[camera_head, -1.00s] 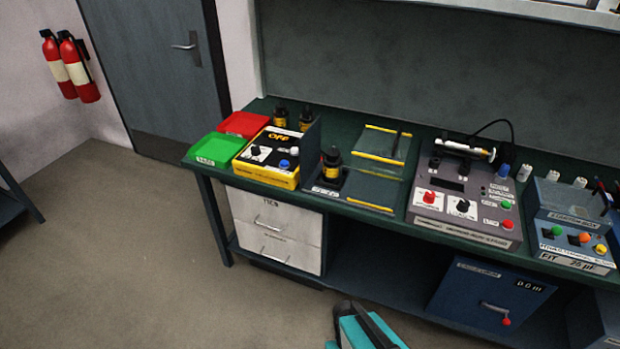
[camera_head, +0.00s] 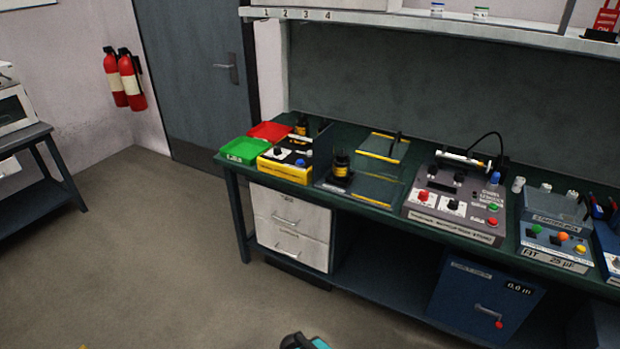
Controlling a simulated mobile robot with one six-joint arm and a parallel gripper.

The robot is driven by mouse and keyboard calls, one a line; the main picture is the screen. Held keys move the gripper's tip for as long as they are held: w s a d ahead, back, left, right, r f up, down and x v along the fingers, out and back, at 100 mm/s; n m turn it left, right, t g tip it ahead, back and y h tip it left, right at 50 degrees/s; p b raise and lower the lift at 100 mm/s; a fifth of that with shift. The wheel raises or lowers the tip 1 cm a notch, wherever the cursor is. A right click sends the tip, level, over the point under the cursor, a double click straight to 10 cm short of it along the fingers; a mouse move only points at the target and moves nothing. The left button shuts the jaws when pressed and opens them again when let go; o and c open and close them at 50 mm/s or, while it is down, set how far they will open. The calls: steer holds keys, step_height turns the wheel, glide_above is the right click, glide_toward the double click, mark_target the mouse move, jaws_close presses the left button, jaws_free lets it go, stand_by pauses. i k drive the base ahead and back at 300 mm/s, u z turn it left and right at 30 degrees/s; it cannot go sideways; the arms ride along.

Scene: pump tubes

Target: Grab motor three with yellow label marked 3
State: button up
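Black motors with yellow labels stand on the green workbench (camera_head: 352,128). One motor (camera_head: 341,168) is upright on a dark stand toward the front, just right of a dark upright panel. Another motor (camera_head: 301,125) stands farther back, behind the yellow control box (camera_head: 286,168). The label numbers are too small to read, so I cannot tell which motor is marked 3. Only a teal and black part of my arm shows at the bottom edge, well in front of the bench and apart from the motors. My gripper's fingers are not in view.
Green (camera_head: 244,150) and red (camera_head: 269,132) trays sit at the bench's left end. Right of the motors are a glass plate with yellow edges, a grey control console (camera_head: 455,208) and a blue box (camera_head: 553,240). A shelf (camera_head: 400,22) hangs above. The floor in front is clear.

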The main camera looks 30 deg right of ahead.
mark_target(342, 163)
steer(key=u, duration=0.2)
steer(key=k, duration=0.6)
steer(key=u, duration=1)
steer(key=i, duration=2.05)
steer(key=z, duration=0.9)
steer(key=i, duration=0.75)
steer(key=z, duration=0.15)
